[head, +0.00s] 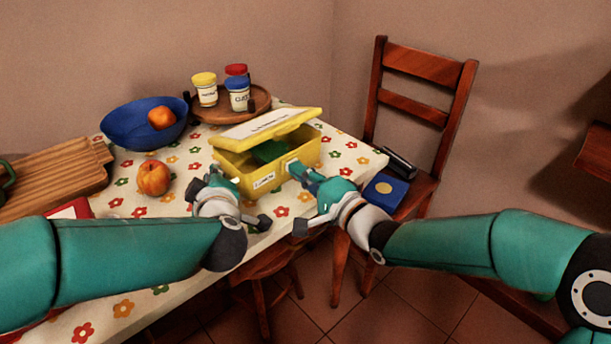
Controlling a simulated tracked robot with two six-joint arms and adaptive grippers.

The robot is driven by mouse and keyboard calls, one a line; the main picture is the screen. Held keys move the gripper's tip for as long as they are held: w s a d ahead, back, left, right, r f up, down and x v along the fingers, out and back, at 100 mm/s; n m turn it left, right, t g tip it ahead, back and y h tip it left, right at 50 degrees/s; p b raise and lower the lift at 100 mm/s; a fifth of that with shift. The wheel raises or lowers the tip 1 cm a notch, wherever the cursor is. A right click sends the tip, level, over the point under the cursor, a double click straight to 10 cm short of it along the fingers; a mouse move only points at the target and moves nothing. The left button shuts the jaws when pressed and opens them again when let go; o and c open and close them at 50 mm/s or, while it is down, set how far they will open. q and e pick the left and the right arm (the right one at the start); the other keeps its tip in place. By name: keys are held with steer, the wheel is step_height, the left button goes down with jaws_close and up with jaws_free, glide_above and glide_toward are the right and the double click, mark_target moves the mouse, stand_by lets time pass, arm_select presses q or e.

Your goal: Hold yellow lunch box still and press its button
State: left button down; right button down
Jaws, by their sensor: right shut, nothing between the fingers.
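The yellow lunch box (236,181) stands on the table with its lid (268,127) raised and tilted back. A dark green thing (268,151) shows inside. The front wall bears a white label and a small pale patch near its right end; I cannot tell surely which part is the button. My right gripper (294,169) is shut and empty, its tips at the right part of the front wall; contact is unclear. My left gripper (205,182) is at the box's left front corner.
A flowered tablecloth (122,240) covers the table. A blue bowl (130,130) holding an orange fruit, a loose peach-like fruit (153,178) and a cutting board (60,182) are left. A round wooden tray (218,114) with jars stands behind. A chair (420,65) is right, bearing a blue item (384,191).

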arm_select(q)
steer(key=shift+d+f, duration=0.15)
steer(key=shift+d, duration=0.1)
arm_select(e)
steer(key=shift+a, duration=0.2)
steer(key=shift+s+d, duration=0.3)
arm_select(q)
steer(key=shift+a, duration=0.15)
arm_select(e)
steer(key=v, duration=1.3)
steer(key=shift+d, duration=0.15)
arm_select(q)
steer(key=c, duration=1.2)
jaws_free()
arm_select(e)
steer(key=shift+w+f, duration=0.1)
